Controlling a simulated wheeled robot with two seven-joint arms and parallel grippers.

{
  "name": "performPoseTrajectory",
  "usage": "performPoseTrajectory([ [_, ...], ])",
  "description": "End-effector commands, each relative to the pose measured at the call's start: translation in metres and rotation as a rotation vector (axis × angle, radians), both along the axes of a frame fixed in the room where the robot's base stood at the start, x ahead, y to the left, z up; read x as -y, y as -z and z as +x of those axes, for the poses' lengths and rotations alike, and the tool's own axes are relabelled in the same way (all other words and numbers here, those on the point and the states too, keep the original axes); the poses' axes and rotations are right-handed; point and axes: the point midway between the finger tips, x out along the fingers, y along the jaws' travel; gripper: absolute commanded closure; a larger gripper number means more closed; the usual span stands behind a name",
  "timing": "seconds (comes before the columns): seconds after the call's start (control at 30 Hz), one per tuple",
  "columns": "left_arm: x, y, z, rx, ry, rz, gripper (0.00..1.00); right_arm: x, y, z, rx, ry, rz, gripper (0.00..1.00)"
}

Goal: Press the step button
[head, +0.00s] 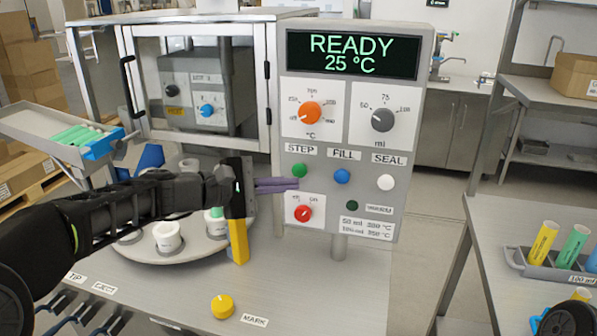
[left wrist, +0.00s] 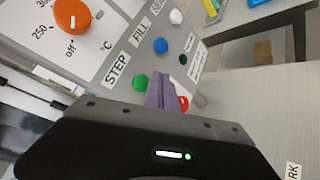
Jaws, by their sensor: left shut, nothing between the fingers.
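The green STEP button (head: 300,170) is on the grey control panel (head: 350,250), under the STEP label. It also shows in the left wrist view (left wrist: 140,82), partly hidden by my fingers. My left gripper (head: 292,184) is shut and empty, its purple fingers pointing right at the panel. The fingertips are just below the STEP button in the head view and beside it in the left wrist view. I cannot tell whether they touch the panel or button. The display (head: 352,54) reads READY, 25 °C. My right gripper is not in view.
The blue FILL button (head: 342,176) and white SEAL button (head: 386,182) are to the right. A red knob (head: 303,214) sits just below the fingertips. A turntable (head: 190,248) with white cups is under my left arm. A yellow MARK knob (head: 222,306) is in front.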

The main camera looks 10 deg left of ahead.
Motion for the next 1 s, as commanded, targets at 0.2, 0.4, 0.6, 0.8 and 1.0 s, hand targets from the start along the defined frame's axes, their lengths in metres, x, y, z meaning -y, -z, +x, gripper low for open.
performPoseTrajectory([
  [0.2,0.002,0.001,0.015,0.0,0.002,0.001,1.0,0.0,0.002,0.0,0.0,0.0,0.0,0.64],
  [0.4,0.002,0.0,0.017,0.0,0.002,0.0,1.0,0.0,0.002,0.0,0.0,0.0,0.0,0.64],
  [0.6,0.002,0.001,0.017,0.0,0.001,0.0,1.0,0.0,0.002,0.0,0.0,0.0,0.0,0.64],
  [0.8,0.001,0.001,0.017,0.0,0.001,0.0,1.0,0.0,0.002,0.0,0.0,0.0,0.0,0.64],
  [1.0,0.001,0.001,0.017,0.0,0.001,0.0,1.0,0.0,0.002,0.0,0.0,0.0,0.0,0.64],
])
